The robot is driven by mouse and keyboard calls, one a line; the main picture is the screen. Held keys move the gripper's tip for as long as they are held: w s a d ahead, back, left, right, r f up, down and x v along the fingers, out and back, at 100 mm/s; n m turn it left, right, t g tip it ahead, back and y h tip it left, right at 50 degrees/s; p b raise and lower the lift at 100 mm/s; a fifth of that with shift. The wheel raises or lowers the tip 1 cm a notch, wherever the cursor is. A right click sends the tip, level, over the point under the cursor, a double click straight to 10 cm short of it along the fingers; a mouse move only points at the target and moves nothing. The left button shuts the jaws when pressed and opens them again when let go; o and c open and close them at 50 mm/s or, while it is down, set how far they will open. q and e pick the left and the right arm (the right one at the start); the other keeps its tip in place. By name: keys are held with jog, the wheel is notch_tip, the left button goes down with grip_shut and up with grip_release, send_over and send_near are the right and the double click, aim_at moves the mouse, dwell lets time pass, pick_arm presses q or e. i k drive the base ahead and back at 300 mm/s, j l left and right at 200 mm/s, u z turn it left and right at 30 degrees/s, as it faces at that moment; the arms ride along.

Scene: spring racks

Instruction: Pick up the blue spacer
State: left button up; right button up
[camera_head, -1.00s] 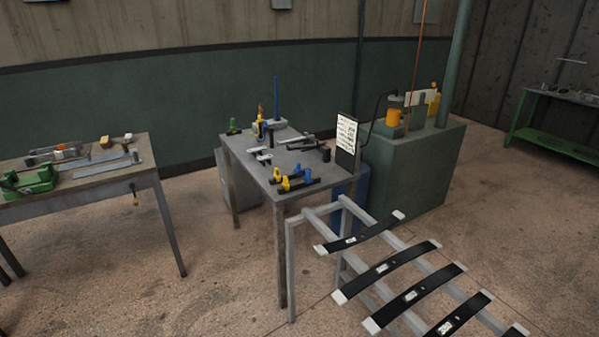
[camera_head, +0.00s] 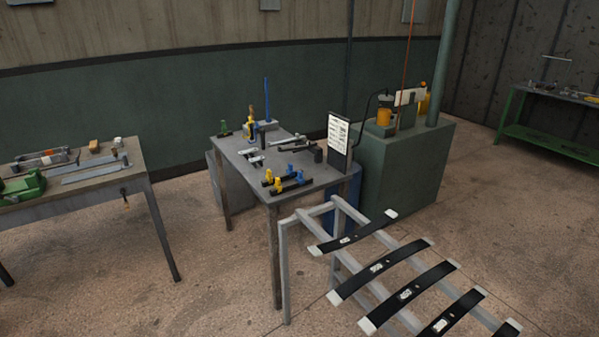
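Blue pieces show on the grey work table in the middle (camera_head: 238,157). A tall blue upright (camera_head: 266,100) stands at its back edge. Small blue parts (camera_head: 291,172) stand beside yellow ones (camera_head: 268,178) on black bars near the table's front edge. I cannot tell at this size which blue piece is the spacer. Neither of my grippers shows in this view.
A rack with black curved spring strips (camera_head: 377,267) stands at the front right. A green cabinet (camera_head: 405,175) and a blue drum (camera_head: 343,207) are behind it. A left bench (camera_head: 90,178) holds tools. Bare floor lies between bench and table.

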aim_at(291, 172)
jog(key=i+j+z, duration=0.15)
jog(key=z, duration=1.3)
jog(key=j+z, duration=1.15)
jog(key=j, duration=0.15)
jog(key=k+j+z, duration=0.15)
jog(key=j, duration=0.15)
jog(key=k+j+z, duration=0.2)
jog(key=j, duration=0.15)
jog(key=k+j+z, duration=0.1)
jog(key=j, duration=0.25)
jog(key=k+j+z, duration=0.1)
jog(key=j, duration=0.25)
jog(key=k+j+z, duration=0.1)
jog(key=j, duration=0.2)
jog(key=k+j, duration=0.2)
jog(key=j, duration=0.15)
jog(key=k+j, duration=0.4)
jog(key=j, duration=1.45)
